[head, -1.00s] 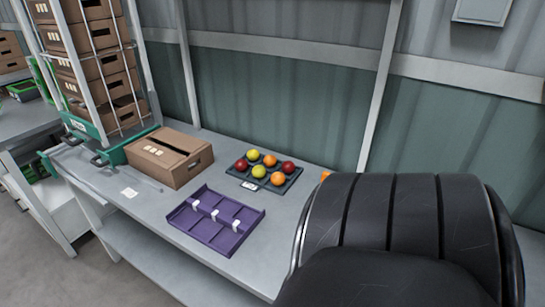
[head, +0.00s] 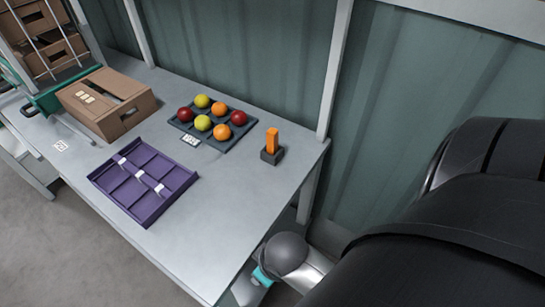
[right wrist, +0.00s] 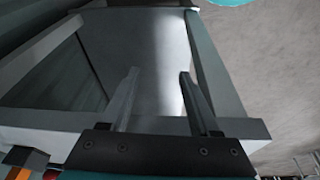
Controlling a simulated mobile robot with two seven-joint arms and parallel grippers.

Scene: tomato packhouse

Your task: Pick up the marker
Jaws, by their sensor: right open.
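An orange upright piece (head: 272,138), which looks like the marker, stands in a small dark holder (head: 271,156) near the table's right end. An orange patch (right wrist: 20,173) beside a dark block shows at the lower left edge of the right wrist view, possibly the same piece. My right gripper (right wrist: 159,74) is open, with nothing between its fingers. In the head view, part of my right arm shows low beside the table's right front edge, below the holder; its fingers cannot be made out there. My left gripper is not in view.
The grey table (head: 215,245) also bears a purple divided tray (head: 110,202) with white clips, a dark tray (head: 238,143) of red, yellow and orange fruits, and a cardboard box (head: 85,115). A wall post (head: 337,60) stands behind the holder. The front right tabletop is clear.

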